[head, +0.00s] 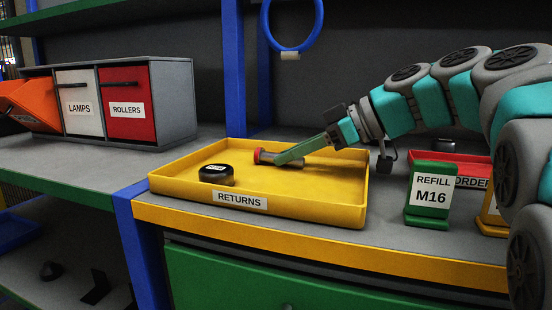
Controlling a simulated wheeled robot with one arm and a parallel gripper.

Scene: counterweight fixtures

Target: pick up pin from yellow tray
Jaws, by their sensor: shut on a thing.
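The yellow tray (340,206) stands on the bench and carries a RETURNS label on its front wall. A pin (258,156) with a red end and a grey-brown shaft lies level at the back of the tray. My gripper (284,158) reaches in from the right, low over the tray, and its green fingers are shut on the pin. The fingers hide part of the shaft. I cannot tell whether the pin touches the tray floor. A black-topped round piece (217,172) with a label sits at the left in the tray.
A green REFILL M16 sign (432,195) stands right of the tray, before a red ORDER tray (462,166). A cabinet with LAMPS (80,101) and ROLLERS (126,103) drawers stands at left. A blue ring (266,38) hangs above. A blue post (136,241) stands at the bench's left.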

